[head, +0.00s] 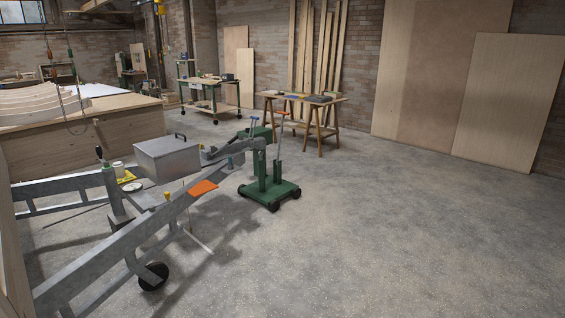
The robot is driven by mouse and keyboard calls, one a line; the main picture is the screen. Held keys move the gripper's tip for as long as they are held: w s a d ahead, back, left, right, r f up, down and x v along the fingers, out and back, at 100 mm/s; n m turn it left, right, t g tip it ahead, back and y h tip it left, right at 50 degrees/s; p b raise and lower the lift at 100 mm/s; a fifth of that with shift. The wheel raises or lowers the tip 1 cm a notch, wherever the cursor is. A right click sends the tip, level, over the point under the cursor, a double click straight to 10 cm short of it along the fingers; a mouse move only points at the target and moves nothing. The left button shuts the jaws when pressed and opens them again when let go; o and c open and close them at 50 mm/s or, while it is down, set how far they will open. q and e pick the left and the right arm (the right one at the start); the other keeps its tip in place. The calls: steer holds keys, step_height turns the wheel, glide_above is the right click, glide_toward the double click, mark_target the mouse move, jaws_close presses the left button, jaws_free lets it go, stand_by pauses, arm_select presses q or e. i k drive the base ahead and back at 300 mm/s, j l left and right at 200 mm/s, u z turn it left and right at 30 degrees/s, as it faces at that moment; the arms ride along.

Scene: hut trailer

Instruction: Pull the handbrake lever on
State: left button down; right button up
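The trailer's grey steel drawbar (95,263) runs from the lower left to a narrow front end near the middle. At that front end a thin upright lever with a red-orange grip (281,114) stands nearly vertical; it looks like the handbrake lever, but its foot is too small to make out. A shorter rod with a blue top (253,119) stands to its left. A black-knobbed lever (99,153) rises from a grey post farther back on the frame. Neither of my grippers is in view, and nothing touches these levers.
A green wheeled stand (269,193) is under the drawbar's front end. A grey lidded box (168,158) and an orange plate (203,188) sit on the frame. A trestle table (326,101) stands behind. The concrete floor (400,230) to the right is clear.

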mark_target(213, 155)
steer(key=i+u, duration=0.1)
steer(key=i, duration=2.95)
steer(key=i+u, duration=0.1)
steer(key=i, duration=0.4)
steer(key=i+l+u, duration=0.1)
steer(key=i, duration=0.4)
steer(key=i+l+u, duration=0.1)
steer(key=i, duration=0.4)
steer(key=i+l+u, duration=0.1)
steer(key=i+l, duration=0.15)
steer(key=i, duration=0.25)
steer(key=i+l+u, duration=0.1)
steer(key=i, duration=0.35)
steer(key=i+l+u, duration=0.1)
steer(key=i+l, duration=0.25)
steer(key=i, duration=0.15)
